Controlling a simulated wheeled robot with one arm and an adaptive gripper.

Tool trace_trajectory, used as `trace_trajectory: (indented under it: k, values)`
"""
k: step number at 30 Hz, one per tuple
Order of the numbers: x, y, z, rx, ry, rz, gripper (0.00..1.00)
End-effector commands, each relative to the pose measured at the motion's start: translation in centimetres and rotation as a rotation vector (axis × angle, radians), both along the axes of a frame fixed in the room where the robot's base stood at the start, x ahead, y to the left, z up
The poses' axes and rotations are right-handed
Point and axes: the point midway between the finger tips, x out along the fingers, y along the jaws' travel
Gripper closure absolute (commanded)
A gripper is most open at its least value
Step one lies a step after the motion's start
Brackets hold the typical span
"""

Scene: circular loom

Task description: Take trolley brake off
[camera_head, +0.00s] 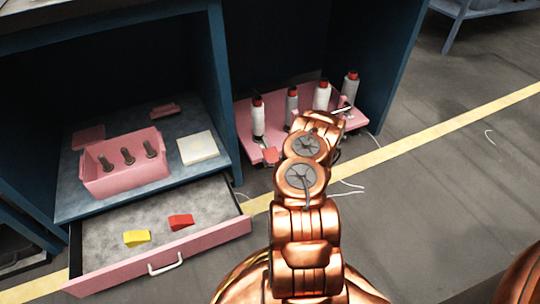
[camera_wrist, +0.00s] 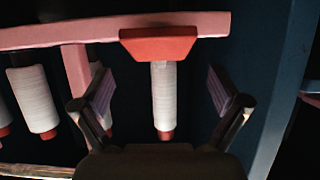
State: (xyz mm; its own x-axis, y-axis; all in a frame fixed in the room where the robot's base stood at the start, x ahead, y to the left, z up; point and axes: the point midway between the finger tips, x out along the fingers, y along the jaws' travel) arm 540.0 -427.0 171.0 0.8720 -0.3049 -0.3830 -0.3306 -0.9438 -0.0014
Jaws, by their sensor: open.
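The pink trolley (camera_head: 246,150) stands in the bay under the blue bench, carrying several upright white bobbins with red tops. A red brake pedal (camera_head: 270,155) sticks out from its front edge, before the leftmost bobbin. In the wrist view, where the bobbins appear upside down, the red pedal (camera_wrist: 158,44) sits on the pink trolley edge (camera_wrist: 60,34). My gripper (camera_wrist: 162,88) is open, its fingers spread left and right below the pedal in that picture. Nothing is between the fingertips except a bobbin in the background.
A blue bay wall (camera_wrist: 262,90) stands close to the right finger in the wrist view. Left of the bay, an open pink drawer (camera_head: 190,247) holds a yellow block (camera_head: 137,237) and a red block (camera_head: 180,221).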

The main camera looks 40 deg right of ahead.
Motion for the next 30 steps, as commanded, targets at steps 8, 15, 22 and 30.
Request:
trace_trajectory:
  k: [8,15,22,30]
  values:
    - [3.7,-1.1,-1.8,-0.003,-0.001,0.004,0.02]
    - [5.0,-1.7,-2.1,-0.003,-0.002,0.001,0.02]
    - [5.1,-1.7,-2.1,-0.001,-0.001,0.0,0.02]
    - [5.1,-1.7,-2.1,-0.001,-0.001,0.001,0.25]
